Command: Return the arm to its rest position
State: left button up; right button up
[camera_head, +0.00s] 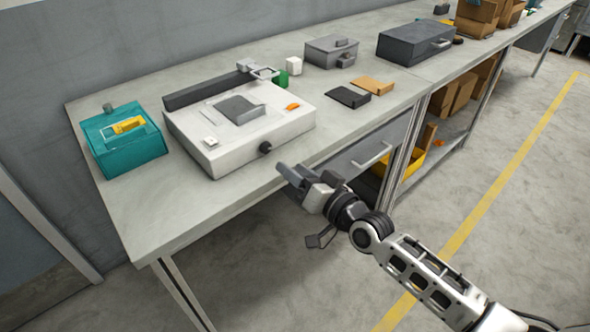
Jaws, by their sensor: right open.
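My right arm comes in from the lower right. My right gripper (291,176) is open, at the front edge of the workbench (190,212), just in front of the white machine (245,140). I see nothing held between its fingers. My left gripper and left arm do not show.
A teal box (125,150) with a yellow item on it stands at the left end of the bench. Grey box (331,51), dark case (415,42), black pad (348,97) and orange-brown pad (372,85) lie farther right. A drawer (365,158) is below the bench. The floor in front is clear.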

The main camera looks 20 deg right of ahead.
dwell(0.4)
jog(key=s+a+f+n+g+h, duration=0.1)
jog(key=s+f+n+g, duration=0.1)
jog(key=s+f, duration=0.5)
jog(key=s+a+f+n+g+h, duration=0.1)
jog(key=s+f, duration=0.6)
jog(key=s, duration=0.7)
jog(key=n+g+h, duration=0.1)
jog(key=n+g, duration=0.1)
jog(key=g, duration=0.1)
jog(key=shift+s+a+h, duration=0.3)
